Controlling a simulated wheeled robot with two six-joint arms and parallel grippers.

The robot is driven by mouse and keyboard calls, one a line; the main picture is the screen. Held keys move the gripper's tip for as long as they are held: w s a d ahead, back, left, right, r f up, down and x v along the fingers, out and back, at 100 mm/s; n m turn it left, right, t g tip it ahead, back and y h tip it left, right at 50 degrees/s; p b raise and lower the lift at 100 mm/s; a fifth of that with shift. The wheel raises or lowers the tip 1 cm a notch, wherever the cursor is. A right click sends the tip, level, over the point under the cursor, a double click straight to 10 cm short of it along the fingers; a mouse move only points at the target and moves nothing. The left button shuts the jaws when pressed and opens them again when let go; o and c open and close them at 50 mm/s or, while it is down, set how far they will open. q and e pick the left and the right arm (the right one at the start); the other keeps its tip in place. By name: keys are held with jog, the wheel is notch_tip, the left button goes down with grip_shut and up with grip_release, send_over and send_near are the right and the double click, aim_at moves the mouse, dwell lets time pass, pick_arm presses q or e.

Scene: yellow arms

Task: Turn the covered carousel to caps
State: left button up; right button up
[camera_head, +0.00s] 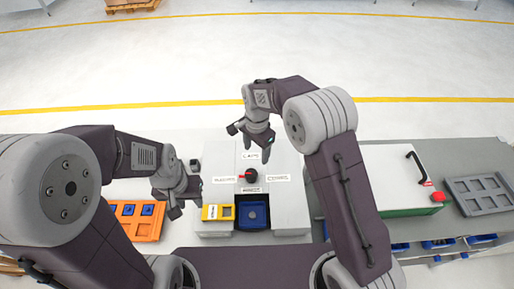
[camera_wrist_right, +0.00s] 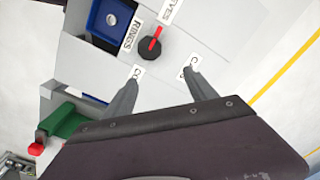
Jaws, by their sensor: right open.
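The covered carousel is a pale grey housing (camera_head: 222,160) in the middle of the head view. Its black knob (camera_head: 251,174) carries a red pointer, which points left toward a label that the right wrist view partly shows ending in "EVES". The caps label (camera_head: 251,156) is on the far side of the knob. A blue bin (camera_head: 254,214) shows in the opening at the near side, by the rings label (camera_wrist_right: 132,35). My right gripper (camera_head: 250,141) is open and empty above the caps side, apart from the knob (camera_wrist_right: 150,48). My left gripper (camera_head: 186,200) looks open and empty, left of the housing.
A yellow frame (camera_head: 211,213) is beside the blue bin. An orange tray (camera_head: 147,229) with blue pieces lies at left. At right are a white-topped green box (camera_head: 392,165) with a black handle and red part, and a grey tray (camera_head: 483,190).

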jog(key=s+a+r+p, duration=0.1)
jog(key=s+a+r, duration=0.1)
jog(key=s, duration=0.2)
jog(key=p, duration=0.2)
send_over(251, 173)
notch_tip(251, 173, down, 5)
jog(key=shift+w+d+r, duration=0.1)
jog(key=shift+d, duration=0.05)
notch_tip(251, 173, down, 4)
jog(key=shift+f+p, duration=0.1)
jog(key=shift+p, duration=0.35)
jog(key=shift+s+a+f, duration=0.2)
jog(key=shift+s+f, duration=0.1)
jog(key=shift+f, duration=0.1)
jog(key=shift+w+d+f, duration=0.1)
jog(key=shift+w+f, duration=0.05)
jog(key=shift+w, duration=0.05)
jog(key=c, duration=0.4)
pick_arm(q)
jog(key=r, duration=0.1)
jog(key=s+r, duration=0.1)
jog(key=r, duration=0.3)
jog(key=shift+s+a, duration=0.25)
jog(key=shift+s, duration=0.15)
pick_arm(e)
grip_shut()
